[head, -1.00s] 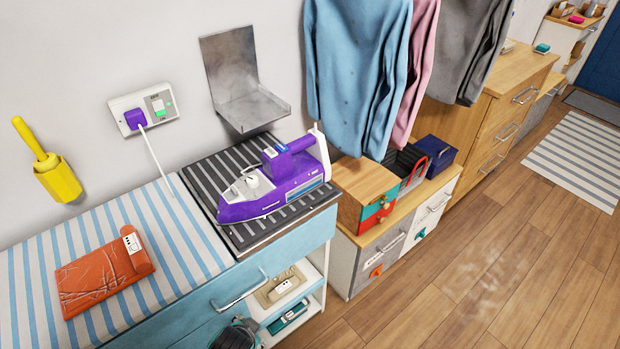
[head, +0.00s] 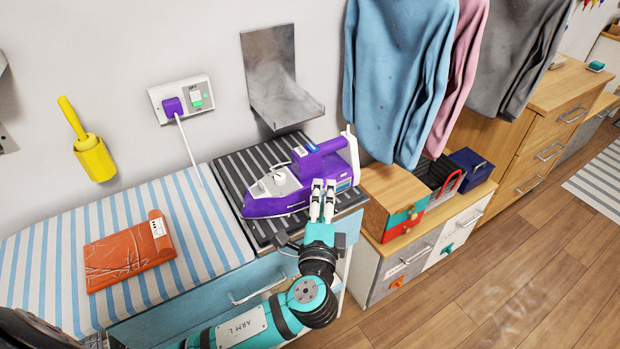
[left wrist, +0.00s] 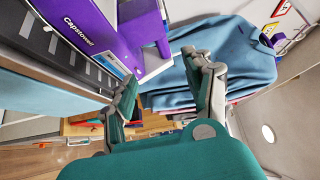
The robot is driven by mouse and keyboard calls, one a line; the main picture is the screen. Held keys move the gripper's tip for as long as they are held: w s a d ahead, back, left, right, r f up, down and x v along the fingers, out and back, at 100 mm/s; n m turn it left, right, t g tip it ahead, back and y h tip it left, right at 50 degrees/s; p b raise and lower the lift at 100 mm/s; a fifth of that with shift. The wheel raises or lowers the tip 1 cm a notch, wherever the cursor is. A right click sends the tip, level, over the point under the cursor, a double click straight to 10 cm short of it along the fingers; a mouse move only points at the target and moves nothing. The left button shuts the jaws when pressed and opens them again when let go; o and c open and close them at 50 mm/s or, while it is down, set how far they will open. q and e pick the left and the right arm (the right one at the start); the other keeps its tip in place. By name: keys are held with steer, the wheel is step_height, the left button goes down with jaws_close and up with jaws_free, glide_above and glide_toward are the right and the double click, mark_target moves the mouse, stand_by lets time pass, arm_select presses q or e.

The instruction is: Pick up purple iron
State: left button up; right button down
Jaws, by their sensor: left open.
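The purple iron (head: 280,194) lies on the dark striped rest (head: 246,168) at the right end of the ironing surface. Its handle is at the top and its heel faces right. My left gripper (head: 323,188) is in front of the iron's heel end, fingers pointing at it and overlapping its lower right part in the head view. In the left wrist view the gripper (left wrist: 165,85) is open, with nothing between its fingers. The iron's purple body (left wrist: 98,30) shows there at the upper left, beyond the left finger. Whether a finger touches it I cannot tell.
A white cord runs to the wall socket (head: 181,100). A metal bracket (head: 281,90) and a hanging blue shirt (head: 398,70) are behind. A wooden box (head: 388,196) stands to the right.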

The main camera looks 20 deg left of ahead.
arm_select(q)
steer(key=p, duration=0.2)
glide_toward(328, 150)
steer(key=x, duration=0.5)
steer(key=shift+d+f, duration=0.1)
steer(key=shift+f, duration=0.15)
steer(key=x, duration=0.6)
steer(key=shift+w, duration=0.25)
jaws_close()
steer(key=shift+r, duration=0.15)
